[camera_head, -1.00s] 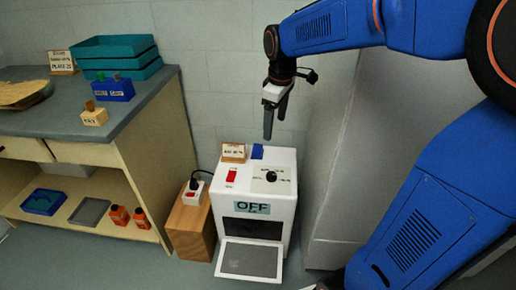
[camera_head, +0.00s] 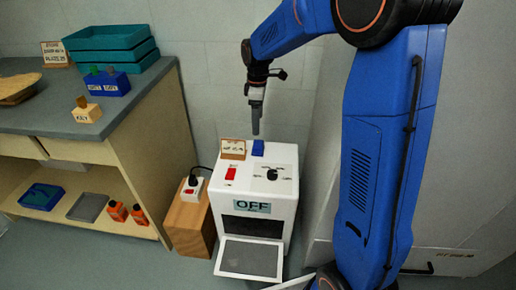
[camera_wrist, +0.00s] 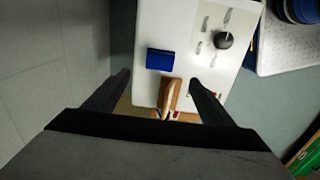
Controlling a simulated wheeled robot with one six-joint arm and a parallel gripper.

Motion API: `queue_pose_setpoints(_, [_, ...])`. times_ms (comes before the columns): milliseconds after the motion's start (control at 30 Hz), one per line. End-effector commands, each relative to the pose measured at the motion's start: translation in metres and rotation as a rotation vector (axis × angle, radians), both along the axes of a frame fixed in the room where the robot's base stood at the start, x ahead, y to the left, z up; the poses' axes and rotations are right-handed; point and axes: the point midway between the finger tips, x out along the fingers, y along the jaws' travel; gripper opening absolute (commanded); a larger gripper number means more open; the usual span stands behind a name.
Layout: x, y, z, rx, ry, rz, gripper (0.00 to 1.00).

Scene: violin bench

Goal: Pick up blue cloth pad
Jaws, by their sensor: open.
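The blue cloth pad (camera_head: 258,148) lies on top of the white machine (camera_head: 228,207), at its back edge, beside a small wooden sign. In the wrist view the pad (camera_wrist: 160,60) is a small blue rectangle ahead of the open jaws, a little left of the middle between them. My gripper (camera_head: 256,132) hangs above the back of the machine, just above the pad in the head view. In the wrist view its two fingers (camera_wrist: 158,82) are spread apart with nothing held between them.
The wooden sign (camera_head: 233,149), a red switch (camera_head: 231,174) and a black knob (camera_head: 272,174) are close to the pad. A power plug block (camera_head: 191,190) stands on a wooden box (camera_head: 186,225) at the left. The wall is close behind.

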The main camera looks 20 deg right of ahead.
Motion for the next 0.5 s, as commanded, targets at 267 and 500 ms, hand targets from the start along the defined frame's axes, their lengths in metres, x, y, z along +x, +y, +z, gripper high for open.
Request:
queue_pose_setpoints(267, [-0.001,0.000,-0.050,-0.001,0.004,-0.001,0.77])
queue_pose_setpoints(500, [0.000,0.000,-0.072,0.000,0.000,-0.001,0.77])
